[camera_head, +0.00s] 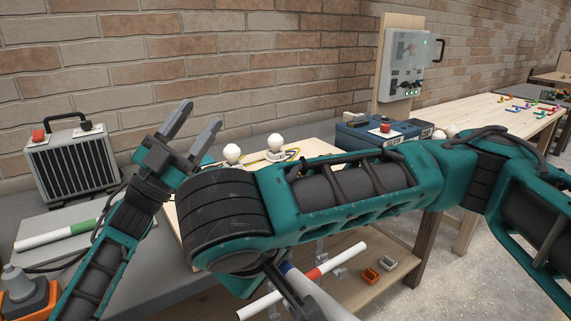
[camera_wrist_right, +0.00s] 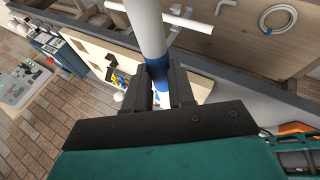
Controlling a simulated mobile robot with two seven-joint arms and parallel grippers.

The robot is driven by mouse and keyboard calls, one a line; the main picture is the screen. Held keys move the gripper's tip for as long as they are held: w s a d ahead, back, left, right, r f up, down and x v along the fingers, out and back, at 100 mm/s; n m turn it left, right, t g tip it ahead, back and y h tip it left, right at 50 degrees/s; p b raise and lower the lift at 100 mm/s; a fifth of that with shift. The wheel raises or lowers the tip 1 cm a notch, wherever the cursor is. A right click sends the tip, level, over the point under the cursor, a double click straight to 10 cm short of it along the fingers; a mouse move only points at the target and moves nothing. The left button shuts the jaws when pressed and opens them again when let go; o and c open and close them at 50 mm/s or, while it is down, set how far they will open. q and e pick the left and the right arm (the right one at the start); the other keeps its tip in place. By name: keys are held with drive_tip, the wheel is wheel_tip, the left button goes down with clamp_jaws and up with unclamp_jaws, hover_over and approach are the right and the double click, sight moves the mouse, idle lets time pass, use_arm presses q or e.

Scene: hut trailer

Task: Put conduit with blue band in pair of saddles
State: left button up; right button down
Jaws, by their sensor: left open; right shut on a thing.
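The conduit with the blue band is a white tube that runs up the right wrist view (camera_wrist_right: 149,30). Its blue band (camera_wrist_right: 160,72) is between the fingers of my right gripper (camera_wrist_right: 159,84), which is shut on it. In the head view, part of this white tube (camera_head: 312,291) shows below my right arm, tilted, and the arm hides much of it. My left gripper (camera_head: 190,128) is open and empty, raised above the bench at left. I cannot clearly make out the pair of saddles; small grey brackets (camera_head: 320,250) show partly behind my right arm.
A white conduit with a red band (camera_head: 318,272) lies below my right arm. A green-banded conduit (camera_head: 55,235) lies at left near a heater (camera_head: 73,162). A blue box with a red button (camera_head: 380,133) stands behind the arm.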

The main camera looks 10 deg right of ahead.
use_arm(q)
drive_tip(key=s+d+r+m+g+h, duration=0.1)
drive_tip(key=s+d+r+m+g, duration=0.2)
drive_tip(key=d+m+g, duration=0.45)
drive_tip(key=s+d+r+m+g+h, duration=0.2)
drive_tip(key=s+r+m+g, duration=0.15)
drive_tip(key=g, duration=0.65)
drive_tip(key=s+d+f+m+g+y, duration=0.5)
drive_tip(key=s+d+m+g+y, duration=0.15)
drive_tip(key=s+d+y, duration=0.45)
wheel_tip(320, 180, down, 6)
drive_tip(key=n+t+y, duration=0.1)
drive_tip(key=t+y, duration=0.3)
drive_tip(key=y, duration=0.6)
drive_tip(key=w+a+r+n+t+y, duration=0.2)
drive_tip(key=w+a+n+t+y, duration=0.25)
drive_tip(key=a+y, duration=0.3)
drive_tip(key=x, duration=1.2)
